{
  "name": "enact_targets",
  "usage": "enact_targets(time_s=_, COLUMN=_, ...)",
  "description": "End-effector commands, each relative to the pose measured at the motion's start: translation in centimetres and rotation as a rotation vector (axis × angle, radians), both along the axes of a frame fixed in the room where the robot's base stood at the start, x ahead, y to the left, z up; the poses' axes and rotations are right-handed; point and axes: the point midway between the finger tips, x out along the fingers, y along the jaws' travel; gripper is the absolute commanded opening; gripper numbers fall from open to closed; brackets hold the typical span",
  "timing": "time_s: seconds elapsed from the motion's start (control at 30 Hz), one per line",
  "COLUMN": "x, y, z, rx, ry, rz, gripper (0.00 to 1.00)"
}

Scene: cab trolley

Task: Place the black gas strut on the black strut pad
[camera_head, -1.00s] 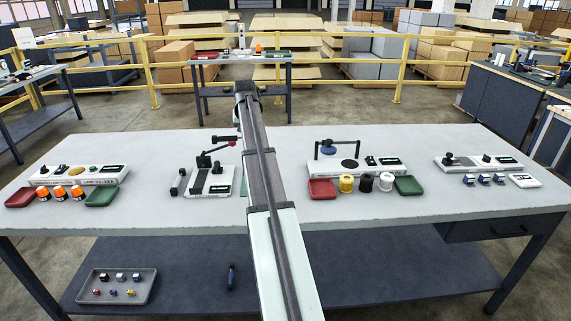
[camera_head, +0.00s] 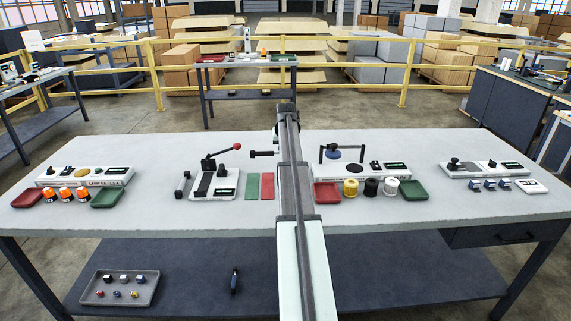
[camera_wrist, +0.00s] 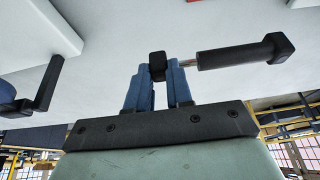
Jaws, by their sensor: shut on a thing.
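The black gas strut (camera_wrist: 240,54) has a thick dark body, a thin silver rod and a black end block. My gripper (camera_wrist: 160,75), with blue fingers, is shut on it near the end block and rod in the wrist view. In the head view the strut (camera_head: 262,153) sticks out to the left of my arm, seemingly above the table. A dark strip (camera_head: 204,184) on a white lever fixture (camera_head: 226,182) looks like the black strut pad; I cannot be sure. It lies to the left of and nearer than the strut. My fingertips are mostly hidden in the head view.
A red-knobbed lever (camera_head: 225,153) rises from the fixture. A second strut-like piece (camera_head: 183,183) lies left of it. Flat green (camera_head: 252,187) and red (camera_head: 267,187) pads lie right of it. A fixture with a dark arch handle (camera_head: 341,150) stands right of my arm.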

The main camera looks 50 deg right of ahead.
Motion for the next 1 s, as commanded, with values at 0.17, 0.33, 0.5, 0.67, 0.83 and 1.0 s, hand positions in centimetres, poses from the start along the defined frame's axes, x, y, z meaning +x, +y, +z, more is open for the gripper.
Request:
enact_targets(time_s=0.17, x=0.0, y=0.0, z=-2.3, rx=0.0, ry=0.0, rz=0.0, gripper=0.0)
enact_targets(time_s=0.33, x=0.0, y=0.1, z=-3.6, rx=0.001, ry=0.001, rz=0.0, gripper=0.0)
enact_targets(time_s=0.5, x=0.0, y=0.1, z=-5.7, rx=0.001, ry=0.001, rz=0.0, gripper=0.0)
enact_targets(time_s=0.67, x=0.0, y=0.0, z=-6.1, rx=-0.001, ry=-0.001, rz=0.0, gripper=0.0)
enact_targets(time_s=0.83, x=0.0, y=0.0, z=-6.1, rx=-0.001, ry=-0.001, rz=0.0, gripper=0.0)
enact_targets(time_s=1.0, x=0.0, y=0.0, z=-6.4, rx=-0.001, ry=-0.001, rz=0.0, gripper=0.23)
